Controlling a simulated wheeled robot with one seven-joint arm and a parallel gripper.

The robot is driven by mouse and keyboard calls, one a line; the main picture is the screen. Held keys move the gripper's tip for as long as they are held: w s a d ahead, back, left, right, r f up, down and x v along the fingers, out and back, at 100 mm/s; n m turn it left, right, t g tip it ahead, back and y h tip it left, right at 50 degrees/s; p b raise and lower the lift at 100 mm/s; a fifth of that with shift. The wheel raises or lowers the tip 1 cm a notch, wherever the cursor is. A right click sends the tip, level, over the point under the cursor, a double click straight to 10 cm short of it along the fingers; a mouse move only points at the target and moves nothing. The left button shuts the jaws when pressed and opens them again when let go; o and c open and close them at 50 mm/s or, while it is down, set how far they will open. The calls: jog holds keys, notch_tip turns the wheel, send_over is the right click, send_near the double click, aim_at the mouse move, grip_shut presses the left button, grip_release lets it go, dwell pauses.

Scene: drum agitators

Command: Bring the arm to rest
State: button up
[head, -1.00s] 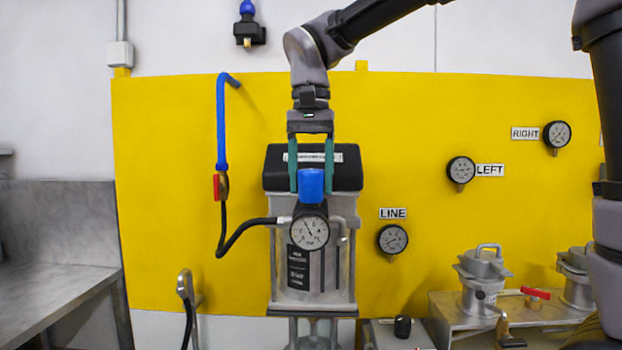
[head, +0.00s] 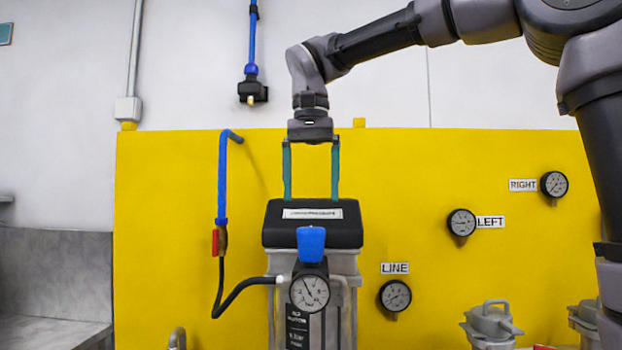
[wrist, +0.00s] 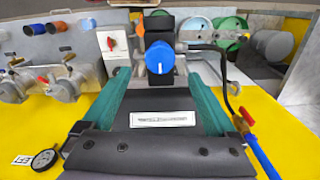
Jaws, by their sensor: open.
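My gripper (head: 311,190) points down in the head view, with its two green fingers spread wide and nothing between them. It hangs just above the black-topped pressure unit (head: 312,229). In the head view the blue knob (head: 311,243) and the round gauge (head: 310,292) on the unit's front are below the fingertips. In the wrist view my open gripper (wrist: 160,85) frames the blue knob (wrist: 159,58), which stands clear beyond the unit's label. Whether a fingertip touches the black top is not clear.
A yellow panel (head: 420,160) stands behind, with the LINE gauge (head: 395,296), LEFT gauge (head: 461,223) and RIGHT gauge (head: 554,184). A blue pipe with a red valve (head: 217,240) and black hose is left of the unit. Metal agitators (head: 491,322) stand lower right.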

jog(key=shift+r, duration=0.9)
jog(key=shift+w+d, duration=0.1)
jog(key=shift+d, duration=0.2)
jog(key=s+d+f+m+t+y, duration=0.1)
jog(key=d+f+t, duration=0.2)
jog(key=d, duration=1.1)
jog(key=s+d+f+m+t+y, duration=0.1)
jog(key=d+f+t, duration=0.3)
jog(key=d+f, duration=0.6)
jog(key=s+d+m, duration=0.1)
jog(key=d, duration=0.4)
jog(key=shift+s+d+f, duration=0.15)
jog(key=shift+s+d, duration=0.1)
jog(key=shift+d, duration=0.05)
